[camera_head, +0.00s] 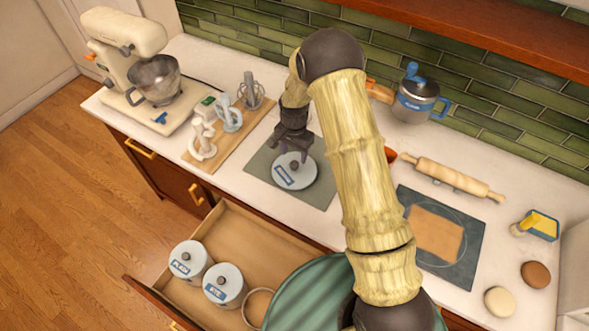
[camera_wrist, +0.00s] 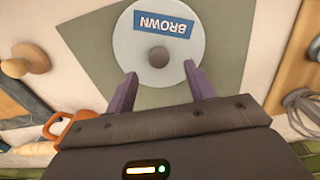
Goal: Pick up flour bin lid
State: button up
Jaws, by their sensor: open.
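A round pale lid (camera_head: 308,177) with a dark knob and a blue label lies on a grey-green mat (camera_head: 262,166) on the counter. In the wrist view the lid (camera_wrist: 135,35) carries the word BROWN, upside down. My gripper (camera_head: 290,150) is over the lid's back part, pointing down. In the wrist view my open gripper (camera_wrist: 161,70) has its two purple fingers apart, with the knob (camera_wrist: 158,57) just beyond the fingertips, roughly centred between them. Nothing is held. Below, an open drawer (camera_head: 160,296) holds two lidded bins (camera_head: 188,262) and an open round bin (camera_head: 258,306), partly hidden.
A stand mixer (camera_head: 125,40) and a wooden board (camera_head: 240,135) with mixer attachments are to the left. A kettle-like pot (camera_head: 416,98), a rolling pin (camera_head: 452,178) and a dark mat (camera_head: 463,250) with dough lie right. My arm crosses the view's middle.

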aim_at(294, 164)
jog(key=shift+s+f+p, duration=0.1)
jog(key=shift+f+p, duration=1.35)
jog(key=shift+f, duration=0.95)
jog(key=c, duration=1.1)
